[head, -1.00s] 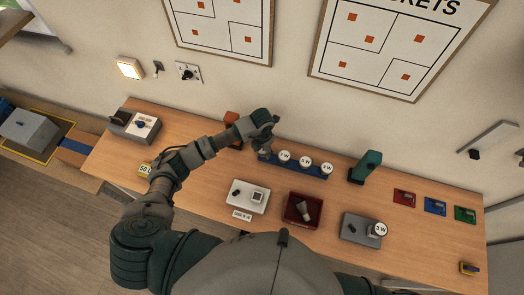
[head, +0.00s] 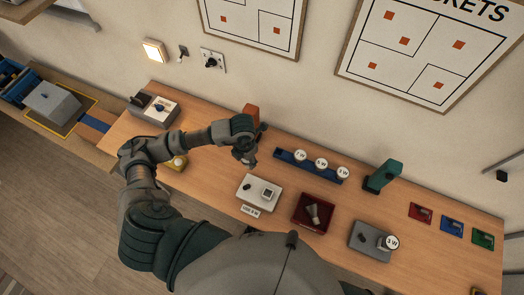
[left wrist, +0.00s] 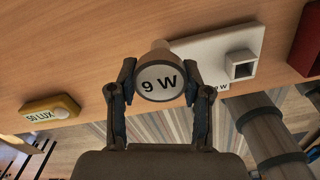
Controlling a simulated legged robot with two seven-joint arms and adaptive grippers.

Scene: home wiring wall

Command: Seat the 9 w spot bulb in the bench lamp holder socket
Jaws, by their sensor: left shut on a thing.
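My left gripper (head: 246,160) is shut on the 9 W spot bulb. In the left wrist view, the bulb (left wrist: 158,82) sits between the two fingers with its "9 W" face toward the camera and its narrower neck pointing away. The white bench lamp holder (head: 252,184) lies on the bench, just in front of the gripper in the head view. Its square socket (head: 267,194) is on its right half. In the left wrist view, the holder (left wrist: 205,48) is right of the bulb, which partly overlaps its edge; the socket (left wrist: 241,66) looks empty. My right gripper is out of view.
A blue rack (head: 290,160) with several bulbs stands behind and right. A red tray (head: 300,222) holding a bulb is right of the holder, then a grey holder (head: 363,238) with a labelled bulb. A yellow lux meter (left wrist: 50,111) lies left.

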